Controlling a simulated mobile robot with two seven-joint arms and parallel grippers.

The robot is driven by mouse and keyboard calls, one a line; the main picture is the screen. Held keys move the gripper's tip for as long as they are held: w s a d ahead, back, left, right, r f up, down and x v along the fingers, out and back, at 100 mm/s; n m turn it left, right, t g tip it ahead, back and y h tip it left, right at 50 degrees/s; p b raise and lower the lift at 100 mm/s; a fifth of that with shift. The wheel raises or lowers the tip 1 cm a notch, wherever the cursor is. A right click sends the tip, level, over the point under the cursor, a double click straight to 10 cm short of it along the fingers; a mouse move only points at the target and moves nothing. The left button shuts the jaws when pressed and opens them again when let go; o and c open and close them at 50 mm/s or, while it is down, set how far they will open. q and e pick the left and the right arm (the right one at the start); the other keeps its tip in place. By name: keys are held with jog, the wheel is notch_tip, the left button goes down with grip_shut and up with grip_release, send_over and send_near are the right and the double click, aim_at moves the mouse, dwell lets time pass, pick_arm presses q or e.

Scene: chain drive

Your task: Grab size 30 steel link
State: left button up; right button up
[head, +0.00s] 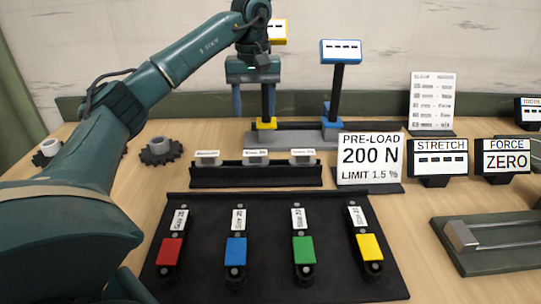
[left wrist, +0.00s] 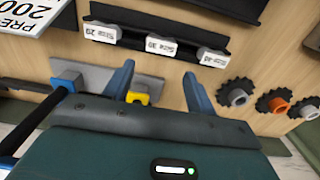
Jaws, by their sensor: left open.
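A dark rack (head: 256,177) holds three white labels in a row on the table. The middle label reads as Size 30 (left wrist: 160,45) in the left wrist view and also shows in the head view (head: 255,156). Beside it are Size 20 (left wrist: 102,32) and Size 40 (left wrist: 212,57). My right gripper is not in view.
A black tray (head: 200,292) in front holds several colour-tagged links. A pre-load sign (head: 370,160) stands right of the rack. Behind are a blue post (head: 337,95) and a yellow-based post (head: 267,105). Dark gears (head: 160,151) lie left of the rack.

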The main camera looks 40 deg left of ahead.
pick_arm(q)
jog(key=b, duration=0.2)
send_over(255, 154)
jog(key=f, duration=0.6)
jog(key=shift+s+d+f, duration=0.1)
jog(key=shift+s+f, duration=0.15)
jog(key=shift+f, duration=0.15)
jog(key=shift+w+f, duration=0.15)
jog(key=shift+f, duration=1.35)
jog(key=shift+w+f, duration=0.15)
jog(key=shift+f, duration=1.3)
jog(key=shift+c, duration=0.3)
jog(key=c, duration=1.1)
